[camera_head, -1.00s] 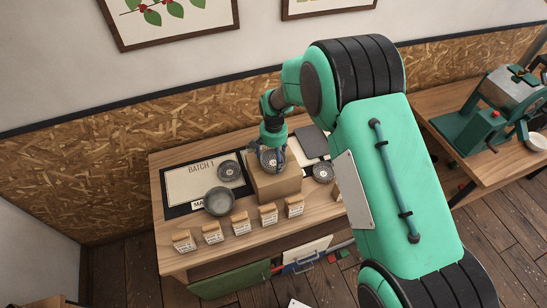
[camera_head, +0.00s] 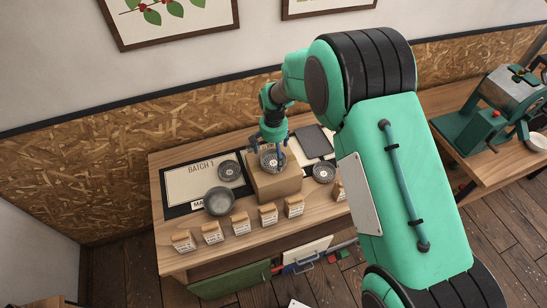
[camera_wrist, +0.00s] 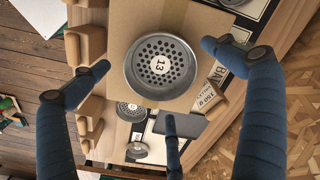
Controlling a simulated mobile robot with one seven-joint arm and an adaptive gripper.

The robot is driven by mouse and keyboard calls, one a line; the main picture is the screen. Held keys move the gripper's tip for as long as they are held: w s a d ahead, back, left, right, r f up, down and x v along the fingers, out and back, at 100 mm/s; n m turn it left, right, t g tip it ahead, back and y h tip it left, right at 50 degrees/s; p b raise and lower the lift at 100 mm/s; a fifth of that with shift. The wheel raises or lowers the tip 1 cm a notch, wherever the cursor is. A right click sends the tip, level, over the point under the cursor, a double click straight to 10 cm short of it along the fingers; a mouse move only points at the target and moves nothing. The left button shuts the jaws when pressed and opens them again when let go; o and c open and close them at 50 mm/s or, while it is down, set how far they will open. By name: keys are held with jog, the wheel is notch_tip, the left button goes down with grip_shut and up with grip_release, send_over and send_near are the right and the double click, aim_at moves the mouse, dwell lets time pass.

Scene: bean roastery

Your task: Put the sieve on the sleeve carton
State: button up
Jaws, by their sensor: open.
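The sieve (camera_wrist: 160,62) is a round grey metal pan with a perforated bottom and a white label reading 13. It lies on top of the brown sleeve carton (camera_head: 276,187), and it also shows in the head view (camera_head: 270,161) below my gripper. The carton's top shows around the sieve in the wrist view (camera_wrist: 121,30). My gripper (camera_head: 271,150) is open above the carton. In the wrist view its blue fingers (camera_wrist: 155,75) are spread around the sieve, apart from its rim, and hold nothing.
Other perforated sieves lie left (camera_head: 229,171) and right (camera_head: 323,172) of the carton. A plain grey pan (camera_head: 219,201) sits on the BATCH 1 mat (camera_head: 178,186). Several small kraft bags (camera_head: 240,222) line the table's front. A dark grey flat panel (camera_head: 312,141) lies behind.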

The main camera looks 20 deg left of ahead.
aim_at(274, 163)
notch_tip(274, 163, up, 10)
jog(key=b, duration=0.1)
jog(key=shift+f, duration=0.25)
dwell(0.6)
jog(key=s+d+r+m+t+y, duration=0.1)
jog(key=s+d+r, duration=0.1)
jog(key=d+r, duration=1.15)
jog(key=s+d+r+t, duration=0.1)
jog(key=s+d+r, duration=0.1)
jog(key=d+r, duration=1.15)
jog(key=s+d+r+m+t, duration=0.1)
jog(key=s+d+r, duration=0.1)
jog(key=s+d, duration=0.4)
jog(key=s+d+r+t, duration=0.15)
jog(key=s+d, duration=0.25)
jog(key=d, duration=0.5)
jog(key=s+d+t+h, duration=0.1)
jog(key=s+d, duration=0.8)
jog(key=s, duration=0.5)
jog(key=shift+s+m, duration=0.2)
jog(key=shift+m, duration=0.1)
